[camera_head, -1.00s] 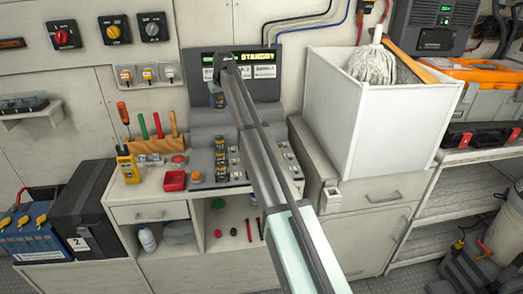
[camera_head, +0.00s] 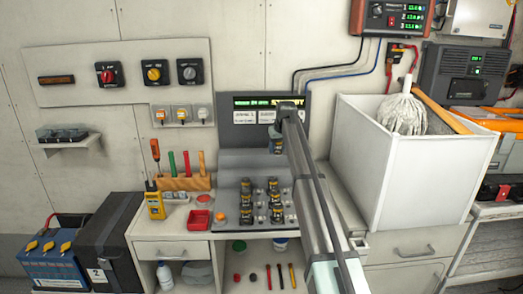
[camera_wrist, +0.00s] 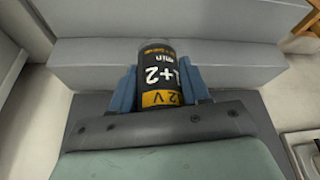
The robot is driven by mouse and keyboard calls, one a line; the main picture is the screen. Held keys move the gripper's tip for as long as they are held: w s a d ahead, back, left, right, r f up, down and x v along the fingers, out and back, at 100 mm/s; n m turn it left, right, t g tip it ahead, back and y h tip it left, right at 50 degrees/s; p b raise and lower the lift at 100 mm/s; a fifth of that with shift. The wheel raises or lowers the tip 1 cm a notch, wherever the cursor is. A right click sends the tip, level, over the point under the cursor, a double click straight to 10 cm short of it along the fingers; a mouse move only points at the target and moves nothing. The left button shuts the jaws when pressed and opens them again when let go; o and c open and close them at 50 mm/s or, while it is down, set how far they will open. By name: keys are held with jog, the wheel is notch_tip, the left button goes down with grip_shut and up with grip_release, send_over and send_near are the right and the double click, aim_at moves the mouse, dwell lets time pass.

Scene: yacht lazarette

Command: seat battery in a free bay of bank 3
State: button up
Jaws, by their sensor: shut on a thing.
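My gripper (camera_wrist: 157,92) is shut on a battery (camera_wrist: 158,72), a small dark cylinder with an orange band and white lettering. Its blue fingers press on both sides of it. In the head view the held battery (camera_head: 277,146) hangs in front of the lower part of the display panel (camera_head: 258,104), above the stepped grey rack (camera_head: 232,212). Some bays with silver contacts (camera_head: 260,208) look empty. My arm hides the rack's right part, and I cannot read which bank is which.
A white bin (camera_head: 395,165) with a mop stands close right of the rack. A tool block (camera_head: 183,182), a yellow meter (camera_head: 154,203) and a red tray (camera_head: 199,219) sit to the left. Open space lies above the rack's front rows.

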jog(key=s+d+f+m, duration=0.1)
jog(key=s+d+f, duration=0.1)
jog(key=s+d, duration=0.4)
jog(key=s+d+f, duration=0.3)
jog(key=s+d, duration=0.1)
jog(key=s, duration=0.4)
jog(key=s+a+f+n, duration=0.1)
jog(key=s+f+n, duration=0.1)
jog(key=s, duration=0.9)
jog(key=shift+f+n+y, duration=0.25)
jog(key=shift+n+y, duration=0.15)
jog(key=shift+n, duration=0.3)
jog(key=shift+a+f, duration=0.1)
jog(key=shift+f, duration=3.55)
jog(key=shift+f, duration=0.15)
